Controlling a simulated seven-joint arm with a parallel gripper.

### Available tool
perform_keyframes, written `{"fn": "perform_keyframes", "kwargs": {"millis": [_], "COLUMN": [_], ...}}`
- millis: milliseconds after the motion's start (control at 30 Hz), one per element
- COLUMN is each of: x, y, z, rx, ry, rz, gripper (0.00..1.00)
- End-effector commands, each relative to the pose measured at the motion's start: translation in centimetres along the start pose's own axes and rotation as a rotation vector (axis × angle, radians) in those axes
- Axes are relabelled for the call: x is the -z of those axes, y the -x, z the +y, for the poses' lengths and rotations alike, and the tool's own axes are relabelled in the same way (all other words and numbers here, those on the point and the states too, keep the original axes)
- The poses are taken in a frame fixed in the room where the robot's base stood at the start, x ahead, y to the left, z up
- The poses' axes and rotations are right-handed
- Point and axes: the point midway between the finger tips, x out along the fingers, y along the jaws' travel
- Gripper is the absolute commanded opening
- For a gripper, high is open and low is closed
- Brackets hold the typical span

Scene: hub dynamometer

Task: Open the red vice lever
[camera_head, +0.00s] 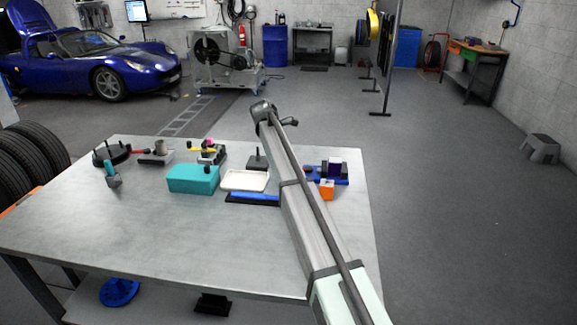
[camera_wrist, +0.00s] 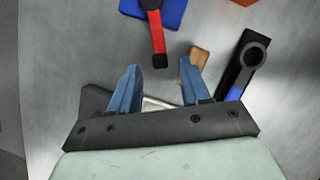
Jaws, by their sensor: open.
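In the wrist view a red lever (camera_wrist: 157,32) with a black tip hangs down the picture from a dark pivot on a blue base (camera_wrist: 176,14), cut off by the top edge. My gripper (camera_wrist: 161,70) is open, with a blue finger on either side. The lever's black tip shows between the fingertips, with nothing gripped; I cannot tell the height gap. In the head view the arm hides my gripper. A blue fixture with dark jaws (camera_head: 343,176) stands right of the arm; no red lever shows on it there.
A black tray with a blue-handled ring tool (camera_wrist: 253,57) lies right of the fingers, and a tan piece (camera_wrist: 200,56) is near the right finger. An orange block (camera_head: 327,190), white tray (camera_head: 245,180) and teal box (camera_head: 193,179) stand on the table (camera_head: 150,240). Its front is clear.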

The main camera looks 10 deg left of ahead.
Motion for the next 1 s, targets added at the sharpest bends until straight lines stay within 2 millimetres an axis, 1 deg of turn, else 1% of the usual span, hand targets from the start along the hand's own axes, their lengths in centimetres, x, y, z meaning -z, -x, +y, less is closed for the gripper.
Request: {"fn": "perform_keyframes", "kwargs": {"millis": [33,100,200,300,500,733,767,1000], "x": [0.0,0.0,0.0,-0.1,-0.1,-0.1,-0.1,0.0], "y": [-0.9,-1.8,-3.0,-3.8,-4.5,-4.5,-4.5,-4.5], "z": [-0.1,-0.1,0.0,0.0,0.0,0.0,0.0,0.0], "rx": [0.001,0.000,0.001,0.000,-0.001,-0.001,-0.001,-0.001], "ry": [0.000,-0.001,-0.001,-0.001,-0.001,-0.001,-0.001,-0.001], "rz": [0.000,0.000,0.000,0.000,0.000,0.000,0.000,0.000], "gripper": [0.47,0.47,0.47,0.47,0.47,0.47,0.46,0.23]}}
